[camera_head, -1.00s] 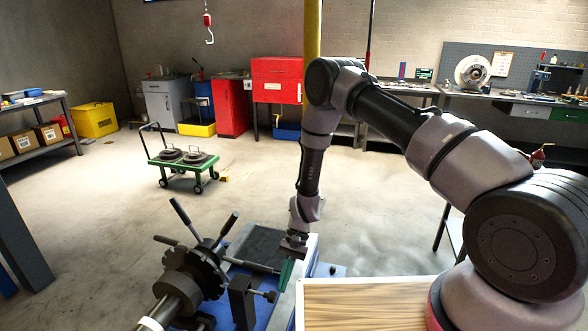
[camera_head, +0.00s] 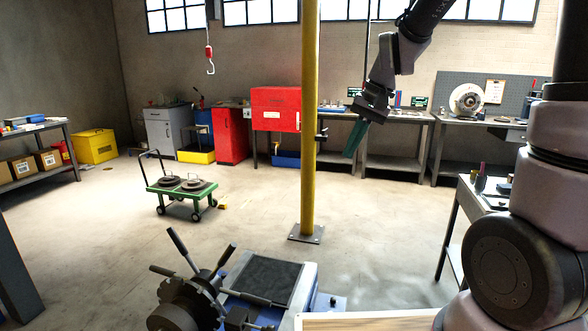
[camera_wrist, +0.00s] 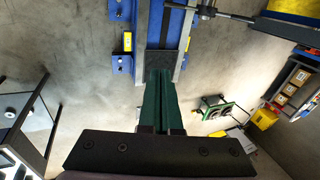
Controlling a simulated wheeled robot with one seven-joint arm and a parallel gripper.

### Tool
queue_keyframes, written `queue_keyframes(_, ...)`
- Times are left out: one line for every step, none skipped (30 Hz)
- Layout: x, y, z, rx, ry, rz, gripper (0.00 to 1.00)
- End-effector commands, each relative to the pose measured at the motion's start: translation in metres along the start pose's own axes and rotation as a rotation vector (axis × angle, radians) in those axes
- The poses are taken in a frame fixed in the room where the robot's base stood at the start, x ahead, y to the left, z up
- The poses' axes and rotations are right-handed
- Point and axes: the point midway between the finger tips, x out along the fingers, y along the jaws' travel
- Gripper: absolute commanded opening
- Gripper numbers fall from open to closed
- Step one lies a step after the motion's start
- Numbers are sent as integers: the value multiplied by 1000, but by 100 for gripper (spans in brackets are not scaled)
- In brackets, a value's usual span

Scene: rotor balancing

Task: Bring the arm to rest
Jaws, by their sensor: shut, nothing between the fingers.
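My gripper (camera_head: 354,140) hangs raised in the air at the upper right of the head view, with its green fingers pointing down and a little left. It is shut and empty. Nothing touches the gripper.
The blue machine (camera_head: 310,286) with a handled hub (camera_head: 190,297) stands at the bottom centre. A yellow post (camera_head: 309,120) rises behind it. A green cart (camera_head: 181,187) stands on the floor at left. A side table (camera_head: 480,197) is at right.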

Motion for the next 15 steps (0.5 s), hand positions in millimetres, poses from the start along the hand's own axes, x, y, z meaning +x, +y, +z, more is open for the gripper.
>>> queue_keyframes(-24,6,6,-1,48,-6,0)
queue_keyframes(-35,11,10,0,71,-7,0)
queue_keyframes(-49,16,15,0,103,-8,0)
queue_keyframes(-60,20,20,0,126,-9,0)
queue_keyframes(-70,25,25,0,151,-9,0)
queue_keyframes(-82,31,31,2,183,-9,0)
queue_keyframes(-91,36,37,2,208,-9,0)
queue_keyframes(-100,40,42,3,232,-8,0)
queue_keyframes(-111,47,50,5,265,-7,0)
queue_keyframes(-118,52,56,5,288,-6,0)
queue_keyframes(-125,56,61,6,312,-5,0)
queue_keyframes(-133,62,69,9,341,-3,0)
queue_keyframes(-138,66,74,11,362,-2,0)
queue_keyframes(-143,70,79,12,381,-1,0)
queue_keyframes(-148,74,85,14,405,1,0)
